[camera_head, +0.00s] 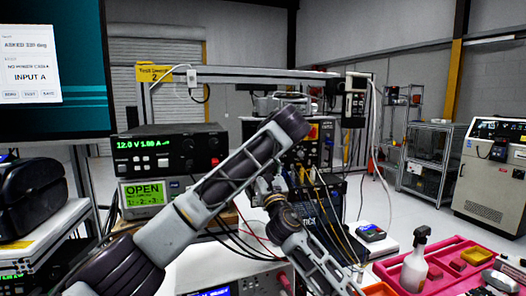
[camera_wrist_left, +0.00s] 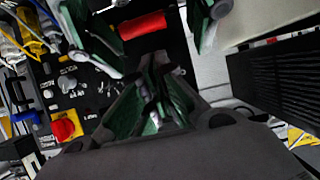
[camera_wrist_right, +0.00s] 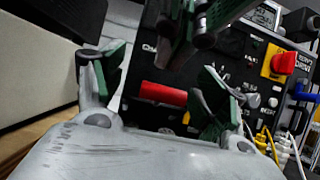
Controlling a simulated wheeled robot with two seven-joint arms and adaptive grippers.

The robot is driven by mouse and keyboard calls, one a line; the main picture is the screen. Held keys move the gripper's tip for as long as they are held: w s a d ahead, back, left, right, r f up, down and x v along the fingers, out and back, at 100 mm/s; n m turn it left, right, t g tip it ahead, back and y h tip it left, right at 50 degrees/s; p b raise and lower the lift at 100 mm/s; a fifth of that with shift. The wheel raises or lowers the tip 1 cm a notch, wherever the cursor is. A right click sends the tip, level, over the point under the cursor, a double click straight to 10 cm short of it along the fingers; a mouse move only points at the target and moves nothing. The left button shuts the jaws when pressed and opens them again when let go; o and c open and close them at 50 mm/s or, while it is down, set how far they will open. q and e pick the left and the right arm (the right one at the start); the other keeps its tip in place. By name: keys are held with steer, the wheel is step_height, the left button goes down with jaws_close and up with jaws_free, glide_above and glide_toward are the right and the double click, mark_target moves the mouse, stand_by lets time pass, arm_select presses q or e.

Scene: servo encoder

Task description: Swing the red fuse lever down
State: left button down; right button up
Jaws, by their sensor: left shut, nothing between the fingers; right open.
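The red fuse lever is a red cylinder on the dark panel, seen in the left wrist view (camera_wrist_left: 143,26) and the right wrist view (camera_wrist_right: 163,94). My arms hide it in the head view. My right gripper (camera_wrist_right: 160,88) is open, with one finger on each side of the lever in its picture; I cannot tell whether they touch it. Its spread fingers also show at the top of the left wrist view (camera_wrist_left: 146,30). My left gripper (camera_wrist_left: 155,100) is shut and empty, close to the lever. It also shows at the top of the right wrist view (camera_wrist_right: 190,28).
Coloured cables plug in nearby. A power supply (camera_head: 168,152) and an OPEN display (camera_head: 143,192) stand left of my arms. A pink tray (camera_head: 450,262) with a white bottle (camera_head: 415,262) lies at right.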

steer(key=shift+d+r, duration=0.4)
steer(key=shift+r, duration=0.15)
steer(key=shift+s+f, duration=0.15)
steer(key=shift+s, duration=0.4)
steer(key=s+f, duration=0.4)
steer(key=s, duration=0.1)
steer(key=shift+s+d+f, duration=0.3)
steer(key=shift+s+d, duration=0.05)
steer(key=shift+d, duration=0.1)
